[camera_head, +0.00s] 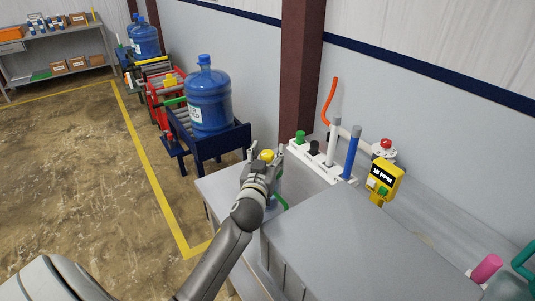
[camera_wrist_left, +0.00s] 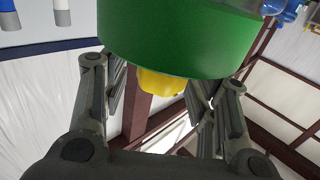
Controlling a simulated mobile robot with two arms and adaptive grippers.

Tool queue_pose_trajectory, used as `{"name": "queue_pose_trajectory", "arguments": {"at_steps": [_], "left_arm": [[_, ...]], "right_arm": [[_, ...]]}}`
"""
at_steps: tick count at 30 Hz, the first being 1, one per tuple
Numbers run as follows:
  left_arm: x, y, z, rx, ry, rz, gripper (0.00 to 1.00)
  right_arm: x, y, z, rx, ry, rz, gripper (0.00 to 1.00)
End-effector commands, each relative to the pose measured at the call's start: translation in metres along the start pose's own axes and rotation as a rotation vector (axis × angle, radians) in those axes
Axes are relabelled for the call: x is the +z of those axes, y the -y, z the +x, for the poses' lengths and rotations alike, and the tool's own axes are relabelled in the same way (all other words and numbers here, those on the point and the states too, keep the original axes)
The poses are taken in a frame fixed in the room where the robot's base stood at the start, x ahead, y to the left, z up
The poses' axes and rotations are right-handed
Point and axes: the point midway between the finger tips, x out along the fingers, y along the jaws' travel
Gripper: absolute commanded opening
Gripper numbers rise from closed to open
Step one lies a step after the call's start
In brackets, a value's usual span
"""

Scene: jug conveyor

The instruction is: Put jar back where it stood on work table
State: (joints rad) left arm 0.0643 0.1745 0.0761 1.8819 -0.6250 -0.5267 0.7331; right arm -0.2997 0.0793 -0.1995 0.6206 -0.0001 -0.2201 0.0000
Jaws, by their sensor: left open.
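The jar shows in the left wrist view as a large green cylinder (camera_wrist_left: 180,40) with a yellow part (camera_wrist_left: 160,83) below it in the picture. In the head view a yellow top (camera_head: 267,155) shows at my left gripper (camera_head: 266,163), and the gripper hides most of what is under it. My left gripper is open, with its fingers (camera_wrist_left: 160,105) spread to either side of the yellow part. I cannot tell whether they touch it. The work table (camera_head: 212,187) is a light grey surface under the gripper. My right gripper is not in view.
A rack with green, black, white and blue items (camera_head: 325,155) stands right of the gripper, beside a yellow meter (camera_head: 384,180). A grey cabinet top (camera_head: 345,235) is clear in front. A blue water jug (camera_head: 208,95) stands on the conveyor (camera_head: 215,145) behind.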

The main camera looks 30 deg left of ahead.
Motion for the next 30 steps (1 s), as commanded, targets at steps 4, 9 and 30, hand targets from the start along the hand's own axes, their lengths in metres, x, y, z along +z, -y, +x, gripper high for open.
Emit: {"name": "queue_pose_trajectory", "arguments": {"at_steps": [4, 9, 30], "left_arm": [[0.004, 0.0, -0.021, 0.0, 0.002, -0.002, 0.54], [0.004, 0.001, -0.046, -0.001, 0.002, -0.002, 0.54], [0.001, 0.0, -0.068, -0.001, 0.001, 0.0, 0.54]], "right_arm": [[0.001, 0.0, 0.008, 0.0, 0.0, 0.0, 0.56], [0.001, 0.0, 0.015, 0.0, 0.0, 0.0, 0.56], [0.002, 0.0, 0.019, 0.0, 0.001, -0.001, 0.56]]}}
